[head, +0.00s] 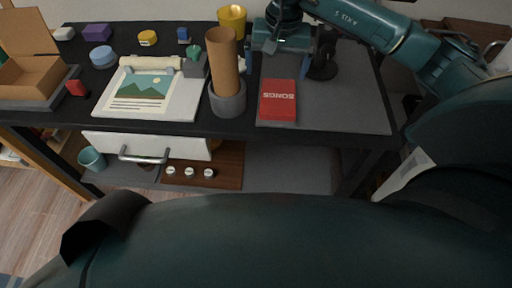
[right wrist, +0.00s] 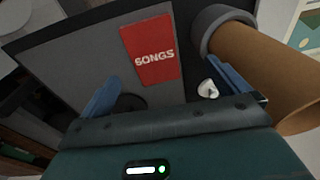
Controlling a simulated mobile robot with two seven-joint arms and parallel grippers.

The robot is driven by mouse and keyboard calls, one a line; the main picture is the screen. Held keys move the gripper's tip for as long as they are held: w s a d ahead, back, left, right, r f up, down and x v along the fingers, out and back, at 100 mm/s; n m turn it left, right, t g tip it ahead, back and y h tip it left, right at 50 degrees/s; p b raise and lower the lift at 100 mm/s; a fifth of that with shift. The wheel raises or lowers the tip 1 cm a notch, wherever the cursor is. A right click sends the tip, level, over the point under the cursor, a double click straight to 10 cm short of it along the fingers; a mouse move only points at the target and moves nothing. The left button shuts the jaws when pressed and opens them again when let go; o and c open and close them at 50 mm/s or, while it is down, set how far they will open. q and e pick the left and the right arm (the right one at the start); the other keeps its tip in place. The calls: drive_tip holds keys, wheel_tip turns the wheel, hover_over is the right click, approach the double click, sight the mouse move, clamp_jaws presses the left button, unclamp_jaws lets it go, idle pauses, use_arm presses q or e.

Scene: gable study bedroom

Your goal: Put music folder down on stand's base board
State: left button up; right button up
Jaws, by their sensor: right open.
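The red music folder (head: 278,101), marked SONGS, lies flat on a grey board (head: 340,113) on the right part of the black desk. I cannot tell for sure that this board is the stand's base board. In the right wrist view the folder (right wrist: 151,52) lies beyond my fingers on the same grey surface (right wrist: 90,65). My right gripper (head: 284,62) is open and empty just behind the folder, apart from it. Its blue fingers show at both sides in the right wrist view (right wrist: 168,88). My left gripper is not in view.
A brown cardboard tube (head: 222,62) stands in a grey round holder (head: 228,101) just left of the folder. A dark round-footed object (head: 322,68) is beside my right finger. A picture board (head: 150,95) lies further left. The grey board's right part is clear.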

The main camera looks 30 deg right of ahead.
drive_tip(key=s+a+f+m+g+y, duration=0.15)
drive_tip(key=s+a+y, duration=0.3)
drive_tip(key=a, duration=0.45)
drive_tip(key=s+a+f+m+g+y, duration=0.1)
drive_tip(key=s+a+f+m+y, duration=0.3)
drive_tip(key=a, duration=0.6)
drive_tip(key=s+a+r+m+t+y, duration=0.2)
drive_tip(key=a+r+m+t+y, duration=0.3)
drive_tip(key=a+r+m+y, duration=0.6)
drive_tip(key=w+d+f+m+t+h, duration=0.1)
drive_tip(key=d+f+m+t+h, duration=0.5)
drive_tip(key=m, duration=1)
drive_tip(key=w+d+f+m+t+h, duration=0.2)
drive_tip(key=d+f+m+t+h, duration=0.4)
drive_tip(key=m, duration=1.1)
drive_tip(key=s+d+f+m+g+h, duration=0.2)
drive_tip(key=s+f+m+g+h, duration=0.1)
drive_tip(key=s+f+m, duration=0.6)
wheel_tip(320, 180, down, 2)
drive_tip(key=m+g, duration=0.1)
drive_tip(key=m, duration=0.3)
drive_tip(key=shift+s+d+f, duration=0.15)
drive_tip(key=shift+s+d, duration=0.1)
drive_tip(key=shift+d, duration=0.05)
